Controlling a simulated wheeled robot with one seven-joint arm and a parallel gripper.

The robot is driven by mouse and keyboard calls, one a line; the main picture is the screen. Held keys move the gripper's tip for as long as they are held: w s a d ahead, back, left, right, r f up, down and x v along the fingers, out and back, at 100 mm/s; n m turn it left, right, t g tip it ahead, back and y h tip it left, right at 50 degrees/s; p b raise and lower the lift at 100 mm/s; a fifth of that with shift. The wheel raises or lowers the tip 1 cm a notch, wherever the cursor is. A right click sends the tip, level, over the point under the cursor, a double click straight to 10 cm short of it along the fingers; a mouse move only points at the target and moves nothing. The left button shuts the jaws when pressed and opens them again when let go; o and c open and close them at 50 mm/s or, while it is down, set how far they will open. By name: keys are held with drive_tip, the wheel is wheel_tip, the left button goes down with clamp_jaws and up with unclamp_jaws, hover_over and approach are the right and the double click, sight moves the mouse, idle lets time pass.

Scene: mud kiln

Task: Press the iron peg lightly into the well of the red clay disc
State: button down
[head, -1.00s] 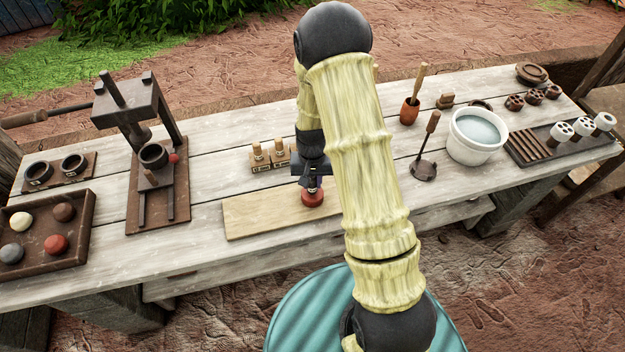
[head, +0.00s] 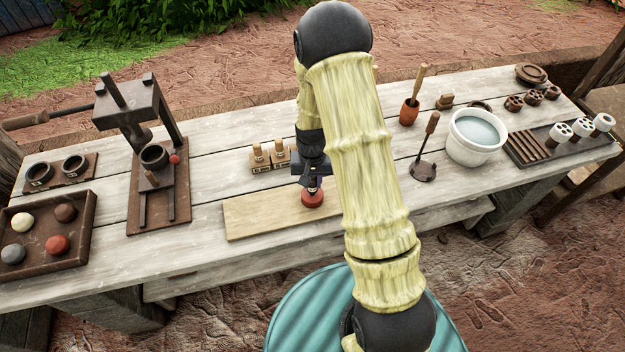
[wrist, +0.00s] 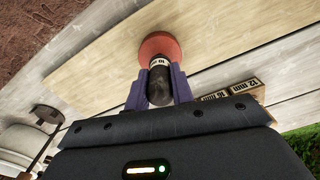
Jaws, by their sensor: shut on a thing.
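The red clay disc (head: 312,200) lies on the pale wooden board, and it shows beyond my fingertips in the wrist view (wrist: 172,45). My gripper (head: 311,184) is over the disc, its purple fingers (wrist: 159,92) shut on the dark iron peg (wrist: 159,88). The peg has a white band marked 10. Its far end meets the disc's face near the middle in the wrist view. The well is hidden behind the peg, so I cannot tell how deep the peg sits. In the head view the peg is mostly hidden by my gripper.
The board (head: 255,215) is clear to the left. Labelled wooden blocks (head: 262,164) with pegs stand just behind. A press (head: 150,165) and a tray of balls (head: 85,235) are left. A stamp on a round base (head: 424,170) and a white water bucket (head: 478,150) are right.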

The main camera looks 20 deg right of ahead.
drive_tip(key=shift+r+p, duration=2.6)
drive_tip(key=shift+r, duration=1.1)
drive_tip(key=shift+a, duration=0.1)
drive_tip(key=a, duration=0.5)
drive_tip(key=shift+a+f, duration=0.1)
drive_tip(key=shift+a, duration=0.25)
